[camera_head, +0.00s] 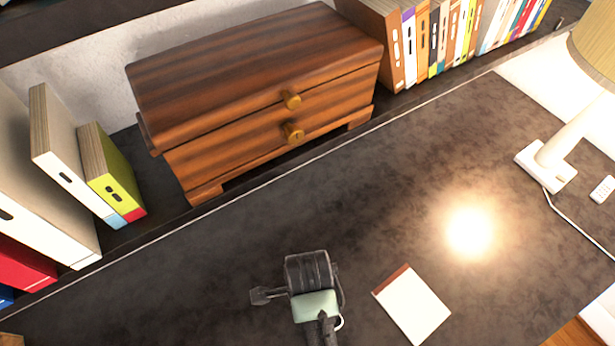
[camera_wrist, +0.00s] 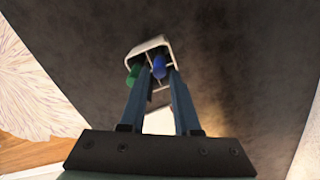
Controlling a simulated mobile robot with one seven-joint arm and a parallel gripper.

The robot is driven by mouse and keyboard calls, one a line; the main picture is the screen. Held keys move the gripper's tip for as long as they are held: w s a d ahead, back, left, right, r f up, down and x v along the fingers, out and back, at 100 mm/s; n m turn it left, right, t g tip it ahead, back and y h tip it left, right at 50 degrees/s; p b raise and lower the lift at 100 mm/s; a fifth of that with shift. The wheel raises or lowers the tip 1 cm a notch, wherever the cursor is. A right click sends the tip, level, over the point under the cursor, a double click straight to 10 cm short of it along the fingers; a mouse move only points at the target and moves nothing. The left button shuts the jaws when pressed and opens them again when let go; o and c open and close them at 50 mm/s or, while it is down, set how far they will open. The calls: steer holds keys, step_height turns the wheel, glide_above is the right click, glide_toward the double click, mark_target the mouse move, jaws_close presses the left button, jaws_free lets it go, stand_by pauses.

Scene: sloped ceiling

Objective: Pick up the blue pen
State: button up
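The blue pen (camera_wrist: 159,66) stands in a small white holder (camera_wrist: 141,47) in the wrist view, with only its blue end clear to see. A green pen (camera_wrist: 133,74) is beside it on the left, partly behind a finger. My gripper (camera_wrist: 161,72) is open, with one finger on each side of the blue pen in the picture. I cannot tell whether the fingers touch it or how far away it is. In the head view my wrist (camera_head: 312,285) is low over the dark desk, and the pens and fingertips are not clearly visible.
A white notepad (camera_head: 413,306) lies right of my wrist on the dark desk (camera_head: 390,210). A lamp (camera_head: 555,160) stands at right. A wooden drawer box (camera_head: 255,90) and books (camera_head: 450,35) line the back; binders (camera_head: 65,160) stand at left. The desk's middle is clear.

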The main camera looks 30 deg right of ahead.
steer(key=shift+f+p, duration=0.65)
steer(key=shift+f, duration=2.3)
jaws_close()
